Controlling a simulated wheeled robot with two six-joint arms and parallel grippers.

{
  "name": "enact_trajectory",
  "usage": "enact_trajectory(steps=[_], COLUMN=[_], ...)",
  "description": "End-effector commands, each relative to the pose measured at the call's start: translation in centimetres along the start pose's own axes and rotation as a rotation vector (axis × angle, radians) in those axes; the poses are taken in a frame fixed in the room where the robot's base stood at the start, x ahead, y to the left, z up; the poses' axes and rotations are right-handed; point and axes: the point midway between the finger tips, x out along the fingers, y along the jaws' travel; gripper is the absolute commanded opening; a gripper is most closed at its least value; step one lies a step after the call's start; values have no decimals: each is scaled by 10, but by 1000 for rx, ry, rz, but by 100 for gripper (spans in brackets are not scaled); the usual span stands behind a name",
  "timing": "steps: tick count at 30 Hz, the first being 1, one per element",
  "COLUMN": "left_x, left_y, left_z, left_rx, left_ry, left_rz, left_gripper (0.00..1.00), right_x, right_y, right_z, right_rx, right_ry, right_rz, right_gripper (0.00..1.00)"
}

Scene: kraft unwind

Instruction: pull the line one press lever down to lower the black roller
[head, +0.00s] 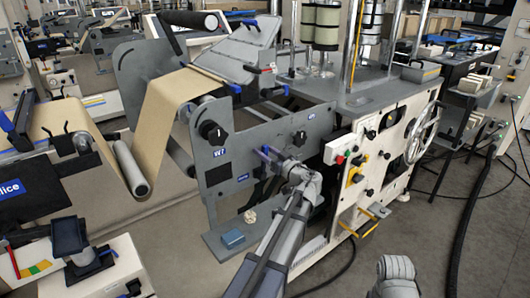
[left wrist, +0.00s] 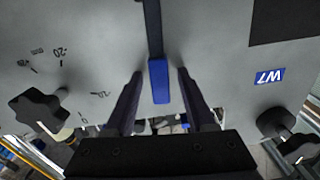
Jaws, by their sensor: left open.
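The press lever, a dark bar with a blue grip (left wrist: 159,82), stands between the two dark fingers of my left gripper (left wrist: 158,92) in the left wrist view. A gap shows on each side of the grip, so the gripper is open around it and not clamped. In the head view my left gripper (head: 278,160) is at the grey machine panel (head: 240,160), and the lever is small and partly covered there. A black roller (head: 187,18) shows at the top of the web stand; I cannot tell whether this lever moves it.
A black knob (left wrist: 40,112) with scale marks and another black knob (left wrist: 278,125) flank the lever on the panel. The cream cabinet (head: 375,165) with switches stands right of my left arm. Floor at the right is partly clear.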

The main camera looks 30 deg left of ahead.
Motion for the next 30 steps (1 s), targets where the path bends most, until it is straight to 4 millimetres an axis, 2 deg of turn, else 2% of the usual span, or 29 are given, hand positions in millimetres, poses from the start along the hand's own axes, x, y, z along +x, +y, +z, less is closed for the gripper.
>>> enact_trajectory(steps=[8, 23, 30], left_x=[2, 1, 1], left_y=[0, 0, 0], left_z=[0, 0, 0], left_rx=[0, 0, 0], left_ry=[0, 0, 0], left_rz=[0, 0, 0], left_gripper=[55, 1, 0], right_x=[0, 0, 0], right_y=[0, 0, 0], right_z=[0, 0, 0], right_rx=[0, 0, 0], right_ry=[0, 0, 0], right_rz=[0, 0, 0], right_gripper=[59, 59, 59])
